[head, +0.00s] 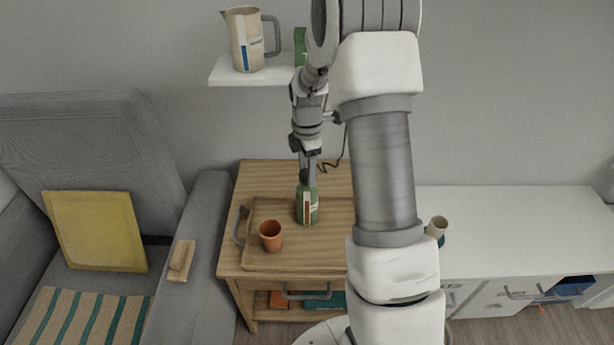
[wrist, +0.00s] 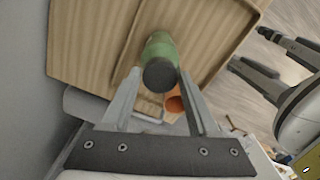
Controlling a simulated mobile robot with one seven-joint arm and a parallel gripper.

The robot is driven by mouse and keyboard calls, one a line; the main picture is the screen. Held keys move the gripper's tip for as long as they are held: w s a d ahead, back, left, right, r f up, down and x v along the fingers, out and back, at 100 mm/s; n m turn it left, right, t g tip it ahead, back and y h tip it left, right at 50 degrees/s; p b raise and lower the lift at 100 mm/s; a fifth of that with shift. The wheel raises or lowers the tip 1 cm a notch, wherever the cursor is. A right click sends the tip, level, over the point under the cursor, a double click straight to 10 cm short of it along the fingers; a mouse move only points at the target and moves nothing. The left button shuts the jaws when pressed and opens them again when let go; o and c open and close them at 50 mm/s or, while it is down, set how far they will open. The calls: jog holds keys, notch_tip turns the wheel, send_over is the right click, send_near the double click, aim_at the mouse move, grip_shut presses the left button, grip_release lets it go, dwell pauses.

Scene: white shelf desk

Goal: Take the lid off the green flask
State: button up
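The green flask (head: 307,208) stands upright on a wooden tray on the small wooden table. Its dark round lid (wrist: 159,75) is on top, and the green body (wrist: 160,46) shows beyond it in the wrist view. My gripper (head: 308,172) points down at the flask from above. In the wrist view its two fingers (wrist: 159,72) are apart, one on each side of the lid, with a small gap visible at both sides. Nothing is held. The exact height of the fingertips against the lid is hard to tell.
A terracotta cup (head: 271,236) stands on the tray (head: 284,262) left of and nearer than the flask. A wall shelf (head: 240,78) with a pitcher (head: 246,40) is above. A grey sofa (head: 205,235) is at left, a white cabinet (head: 500,215) at right.

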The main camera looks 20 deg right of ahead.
grip_shut()
jog(key=shift+r, duration=0.1)
